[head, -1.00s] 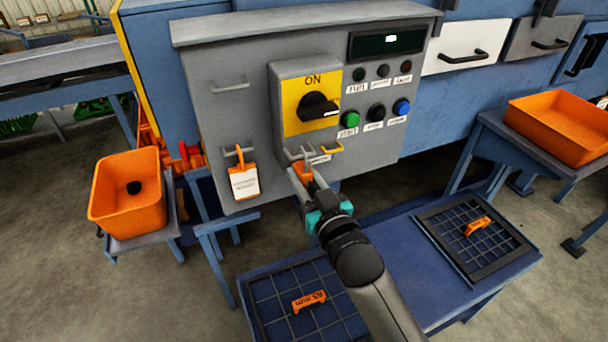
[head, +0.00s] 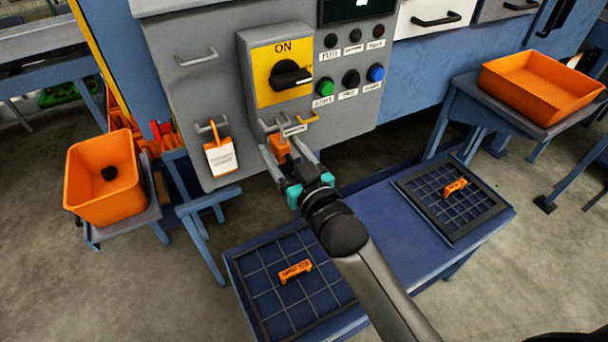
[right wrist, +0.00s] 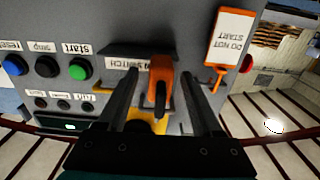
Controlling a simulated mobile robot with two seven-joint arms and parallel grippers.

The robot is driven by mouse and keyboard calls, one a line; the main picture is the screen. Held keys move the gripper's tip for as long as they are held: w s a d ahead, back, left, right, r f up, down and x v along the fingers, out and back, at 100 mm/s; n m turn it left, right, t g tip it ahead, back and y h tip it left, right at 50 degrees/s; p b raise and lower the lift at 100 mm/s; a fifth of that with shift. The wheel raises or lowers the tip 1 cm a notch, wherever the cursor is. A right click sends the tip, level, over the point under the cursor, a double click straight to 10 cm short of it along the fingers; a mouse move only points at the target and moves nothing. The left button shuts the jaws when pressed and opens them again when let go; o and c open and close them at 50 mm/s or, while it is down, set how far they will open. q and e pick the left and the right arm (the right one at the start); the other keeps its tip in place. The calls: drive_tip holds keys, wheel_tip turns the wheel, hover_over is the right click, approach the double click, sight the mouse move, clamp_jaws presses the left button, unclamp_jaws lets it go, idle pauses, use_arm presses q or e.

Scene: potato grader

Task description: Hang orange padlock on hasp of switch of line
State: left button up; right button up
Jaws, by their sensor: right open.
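The orange padlock (head: 279,143) is at the grey hasp (head: 268,125) below the yellow switch (head: 283,73) marked ON, and appears to hang from it. The shackle's seat in the hasp is hard to make out. My right gripper (head: 281,149) is open, with one finger on each side of the padlock. In the right wrist view the padlock (right wrist: 160,72) sits between the spread fingers, with gaps on both sides. My left gripper is not in view.
A white DO NOT START tag (head: 220,156) hangs on a hook left of the switch. Push buttons (head: 350,78) are to the right. Orange bins (head: 78,190) (head: 500,78) stand at both sides. Grids (head: 262,315) (head: 462,222) with orange pieces lie on the low blue table.

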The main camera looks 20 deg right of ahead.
drive_tip(key=s+d, duration=0.2)
drive_tip(key=s, duration=1.2)
drive_tip(key=shift+d, duration=0.35)
